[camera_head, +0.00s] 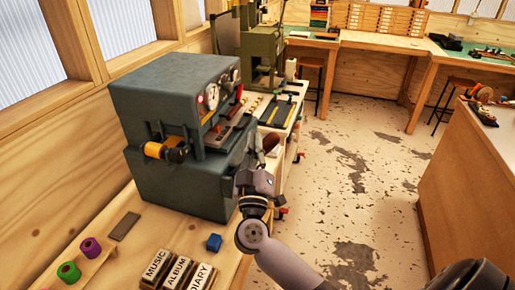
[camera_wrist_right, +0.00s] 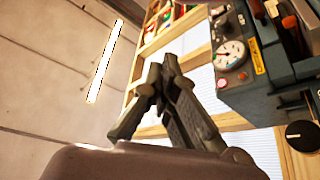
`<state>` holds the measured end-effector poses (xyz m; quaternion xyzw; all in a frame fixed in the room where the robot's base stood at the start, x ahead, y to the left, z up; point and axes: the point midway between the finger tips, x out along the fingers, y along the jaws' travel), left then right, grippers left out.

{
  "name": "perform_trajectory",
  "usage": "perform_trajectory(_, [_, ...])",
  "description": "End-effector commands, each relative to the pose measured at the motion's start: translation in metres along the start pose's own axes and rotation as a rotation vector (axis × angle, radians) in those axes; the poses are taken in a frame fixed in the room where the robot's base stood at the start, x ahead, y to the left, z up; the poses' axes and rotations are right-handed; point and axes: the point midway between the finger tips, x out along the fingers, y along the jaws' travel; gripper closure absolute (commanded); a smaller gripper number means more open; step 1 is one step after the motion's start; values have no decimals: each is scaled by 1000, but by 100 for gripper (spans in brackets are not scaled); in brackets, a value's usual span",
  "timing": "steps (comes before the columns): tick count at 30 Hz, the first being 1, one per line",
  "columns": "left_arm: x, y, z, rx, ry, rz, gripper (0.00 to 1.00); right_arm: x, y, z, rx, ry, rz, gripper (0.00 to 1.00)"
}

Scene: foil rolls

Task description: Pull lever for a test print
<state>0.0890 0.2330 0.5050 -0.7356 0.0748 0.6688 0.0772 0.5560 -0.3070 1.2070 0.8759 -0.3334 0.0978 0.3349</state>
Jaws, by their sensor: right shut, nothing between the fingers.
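A dark grey-green stamping machine (camera_head: 175,95) stands on the wooden bench at left in the head view, with round gauges and a lit red lamp on its face. My right gripper (camera_head: 258,155) is at the machine's right side, fingers pointing up, shut and empty. In the right wrist view the closed fingers (camera_wrist_right: 165,70) point up, apart from the machine (camera_wrist_right: 265,85) at right. I cannot make out the lever clearly; the gripper may cover it. My left gripper is out of view.
Purple (camera_head: 90,247) and green (camera_head: 69,272) rolls stand on the bench at lower left. The floor (camera_head: 350,170) to the right is open.

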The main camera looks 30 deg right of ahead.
Motion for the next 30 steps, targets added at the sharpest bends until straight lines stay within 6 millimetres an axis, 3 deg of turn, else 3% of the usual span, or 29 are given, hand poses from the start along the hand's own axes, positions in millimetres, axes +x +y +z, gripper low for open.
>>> perform_trajectory(1, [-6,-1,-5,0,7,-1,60,14,3,-3,-2,2,4,100])
perform_trajectory(8, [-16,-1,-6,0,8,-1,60,62,2,-3,0,2,3,100])
perform_trajectory(10, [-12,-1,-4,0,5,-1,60,55,-1,14,-6,-2,-3,100])
perform_trajectory(16, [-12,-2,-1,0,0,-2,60,47,0,34,-2,-1,-2,100])
perform_trajectory(30, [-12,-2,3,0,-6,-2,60,45,0,38,1,-1,0,100])
